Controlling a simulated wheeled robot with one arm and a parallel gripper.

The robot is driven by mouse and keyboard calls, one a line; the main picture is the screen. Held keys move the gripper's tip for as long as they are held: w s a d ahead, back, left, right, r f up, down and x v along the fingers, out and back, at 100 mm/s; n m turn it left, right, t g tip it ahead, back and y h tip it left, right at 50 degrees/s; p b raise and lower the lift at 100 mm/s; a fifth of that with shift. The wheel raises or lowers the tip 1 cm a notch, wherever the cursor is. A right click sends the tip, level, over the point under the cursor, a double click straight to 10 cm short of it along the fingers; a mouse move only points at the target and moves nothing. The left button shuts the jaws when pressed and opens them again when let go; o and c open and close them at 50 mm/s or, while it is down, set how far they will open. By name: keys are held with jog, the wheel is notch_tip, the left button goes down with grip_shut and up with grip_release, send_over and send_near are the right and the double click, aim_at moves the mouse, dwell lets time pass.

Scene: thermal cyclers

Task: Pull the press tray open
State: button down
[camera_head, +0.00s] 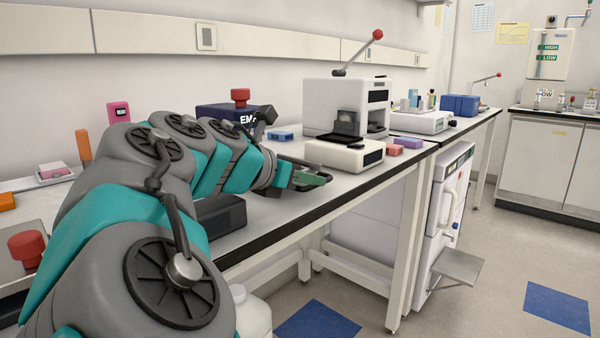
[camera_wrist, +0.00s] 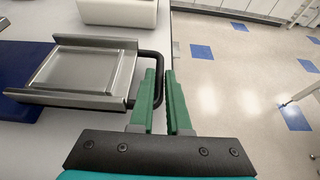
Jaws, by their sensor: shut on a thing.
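The press tray (camera_wrist: 124,75) is a flat silver metal tray with a pale panel. In the wrist view it sticks out to the right from a dark blue body (camera_wrist: 25,65). A black loop handle (camera_wrist: 148,53) is on its right end. My gripper (camera_wrist: 160,76) has green fingers shut on the outer bar of this handle. In the head view my gripper (camera_head: 312,178) is over the bench's front edge. The dark blue press (camera_head: 212,114) with a red knob stands behind my arm there. My arm and gripper hide the tray in that view.
A white instrument (camera_head: 345,155) stands on the bench (camera_head: 300,212) beyond my gripper, with a taller white lever machine (camera_head: 332,92) behind it. A dark box (camera_head: 220,215) lies near the bench edge by my arm. The floor (camera_wrist: 220,60) in front is open.

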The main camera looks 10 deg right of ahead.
jog(key=shift+s+d, duration=0.2)
jog(key=shift+s, duration=0.05)
jog(key=c, duration=0.9)
grip_release()
